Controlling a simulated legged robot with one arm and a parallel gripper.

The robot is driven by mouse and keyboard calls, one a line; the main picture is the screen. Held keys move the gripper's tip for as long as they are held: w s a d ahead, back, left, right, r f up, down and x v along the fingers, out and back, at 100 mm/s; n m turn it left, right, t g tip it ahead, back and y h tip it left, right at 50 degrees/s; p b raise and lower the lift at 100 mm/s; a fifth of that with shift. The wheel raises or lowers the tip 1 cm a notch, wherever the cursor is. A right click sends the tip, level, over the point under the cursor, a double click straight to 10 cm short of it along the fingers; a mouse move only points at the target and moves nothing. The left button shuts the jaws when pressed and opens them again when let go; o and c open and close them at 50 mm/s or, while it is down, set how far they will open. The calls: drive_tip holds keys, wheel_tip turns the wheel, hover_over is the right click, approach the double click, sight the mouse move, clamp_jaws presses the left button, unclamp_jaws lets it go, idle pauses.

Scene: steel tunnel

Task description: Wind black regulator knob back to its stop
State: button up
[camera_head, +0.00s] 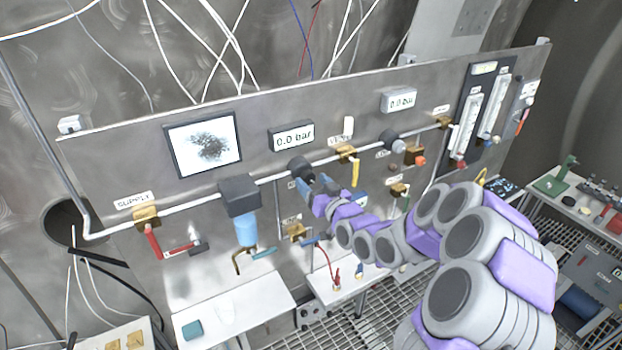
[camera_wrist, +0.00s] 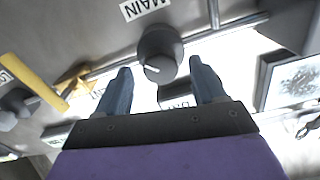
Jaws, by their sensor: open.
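The black regulator knob (camera_head: 300,167) sits on the pipe of the steel panel, below a 0.0 bar display (camera_head: 292,138). In the wrist view the knob (camera_wrist: 160,50) is dark and round with a white mark on its face, beside a MAIN label (camera_wrist: 143,8). My gripper (camera_head: 317,184) is just below and right of the knob in the head view. In the wrist view its blue fingers (camera_wrist: 160,68) are open, one to each side of the knob's lower part, with a visible gap at both sides. I cannot tell how far the fingertips reach along the knob.
A yellow-handled valve (camera_head: 349,156) is close to the right of the knob; it shows at the left in the wrist view. A grey filter block (camera_head: 238,195) with a blue bowl is to the left. White shelves (camera_head: 232,308) stand below the panel.

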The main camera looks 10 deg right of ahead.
drive_tip(key=shift+x, duration=0.85)
drive_tip(key=c, duration=1.1)
drive_tip(key=shift+o, duration=0.2)
drive_tip(key=shift+f+b, duration=0.1)
drive_tip(key=shift+b, duration=0.25)
